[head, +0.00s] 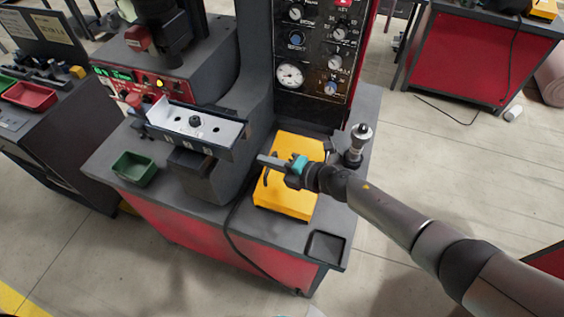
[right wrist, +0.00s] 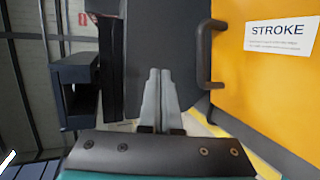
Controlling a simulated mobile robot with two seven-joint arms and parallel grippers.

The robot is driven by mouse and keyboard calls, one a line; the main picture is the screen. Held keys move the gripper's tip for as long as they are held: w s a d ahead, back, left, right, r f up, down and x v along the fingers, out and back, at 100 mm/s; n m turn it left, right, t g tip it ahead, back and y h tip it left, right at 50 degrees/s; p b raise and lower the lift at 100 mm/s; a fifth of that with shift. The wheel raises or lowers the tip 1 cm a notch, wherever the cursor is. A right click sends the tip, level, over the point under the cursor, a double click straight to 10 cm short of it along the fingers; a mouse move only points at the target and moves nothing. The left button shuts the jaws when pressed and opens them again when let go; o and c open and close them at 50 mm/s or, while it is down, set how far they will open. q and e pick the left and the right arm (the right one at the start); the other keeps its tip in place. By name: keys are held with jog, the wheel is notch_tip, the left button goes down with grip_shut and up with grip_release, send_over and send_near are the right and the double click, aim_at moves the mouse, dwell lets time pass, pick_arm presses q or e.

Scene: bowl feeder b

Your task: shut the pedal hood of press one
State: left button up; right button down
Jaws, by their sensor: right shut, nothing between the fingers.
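The yellow pedal hood (head: 288,203) sits on the grey table of the press, below its dial panel. In the right wrist view the yellow hood panel (right wrist: 262,85) fills the right side, with a dark bar handle (right wrist: 209,55) on its left part. I cannot tell for sure how far the hood is open. My right gripper (head: 264,160) is over the yellow hood in the head view, partly covering it. Its fingers (right wrist: 158,74) are together and empty, left of the handle and apart from it. My left gripper is not in view.
A red-and-black dial panel (head: 315,45) rises behind the hood. A metal knob post (head: 356,145) stands right of it. A green bin (head: 135,168) and a dark tray (head: 326,246) sit on the table (head: 262,262). A black cable (head: 232,240) runs down the front. Floor on the right is mostly clear.

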pick_arm(q)
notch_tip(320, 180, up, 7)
jog(key=p, duration=0.6)
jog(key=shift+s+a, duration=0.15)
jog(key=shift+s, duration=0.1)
pick_arm(e)
jog(key=s+d+r, duration=0.1)
jog(key=s+r, duration=0.2)
jog(key=r, duration=0.7)
jog(key=shift+d+r, duration=0.15)
jog(key=shift+r, duration=0.05)
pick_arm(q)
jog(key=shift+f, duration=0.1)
